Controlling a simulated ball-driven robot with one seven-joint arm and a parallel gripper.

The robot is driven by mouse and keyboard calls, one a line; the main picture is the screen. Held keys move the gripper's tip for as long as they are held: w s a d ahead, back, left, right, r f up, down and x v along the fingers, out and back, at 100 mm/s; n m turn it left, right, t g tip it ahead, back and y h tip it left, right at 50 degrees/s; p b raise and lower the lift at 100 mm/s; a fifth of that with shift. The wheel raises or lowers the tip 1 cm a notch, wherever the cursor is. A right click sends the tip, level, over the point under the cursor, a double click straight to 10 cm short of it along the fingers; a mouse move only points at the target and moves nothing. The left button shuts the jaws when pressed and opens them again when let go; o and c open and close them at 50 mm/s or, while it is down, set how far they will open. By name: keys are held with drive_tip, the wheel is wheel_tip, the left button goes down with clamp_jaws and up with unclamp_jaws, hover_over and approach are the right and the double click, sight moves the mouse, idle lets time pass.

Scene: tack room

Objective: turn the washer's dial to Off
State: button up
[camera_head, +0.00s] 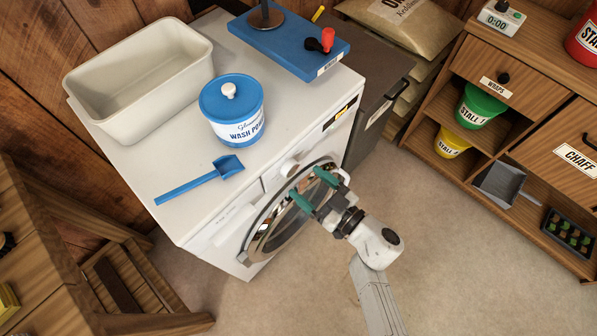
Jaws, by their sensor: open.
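The white washer (208,241) stands in the middle, seen from above, with its round glass door (270,238) on the front face. The dial (289,168) is a small pale round knob on the upper front panel, above the door. Its setting is too small to read. My gripper (311,186) has two teal fingers. It is open and empty in front of the washer, just below and to the right of the dial. The fingers overlap the upper door rim in the picture. I cannot tell whether they touch anything.
On the washer top are a cream basin (140,75), a blue wash powder tub (233,108), a blue scoop (200,180) and a blue board (290,42). A wooden shelf unit (487,60) stands right, a wooden rack (130,285) left. The floor (455,265) at lower right is clear.

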sight(293, 171)
drive_tip(key=shift+x, duration=2.2)
drive_tip(key=c, duration=1)
